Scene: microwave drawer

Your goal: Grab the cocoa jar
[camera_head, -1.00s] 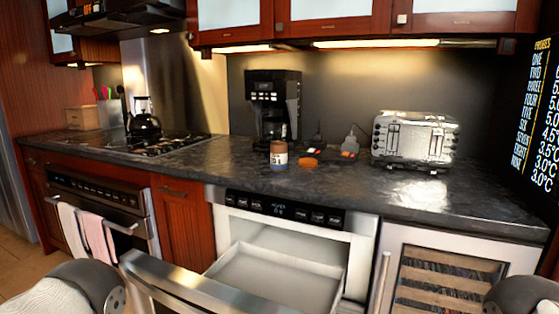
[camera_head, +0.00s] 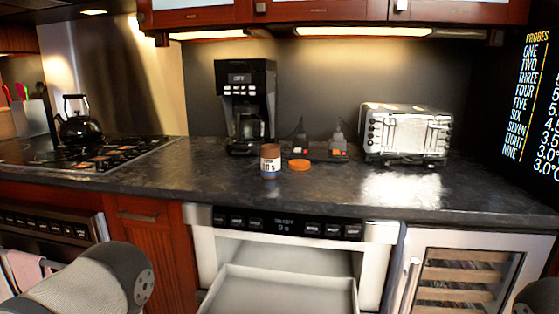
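Part of my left arm shows at the lower left and a bit of my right arm at the lower right corner. Neither gripper's fingers are in view, and nothing touches the jar.
The microwave drawer (camera_head: 281,286) is open below the counter. A black coffee maker (camera_head: 246,100) stands behind the jar, and a silver toaster (camera_head: 405,133) stands to the right. A kettle (camera_head: 78,124) sits on the stove at left. Counter in front of the jar is clear.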

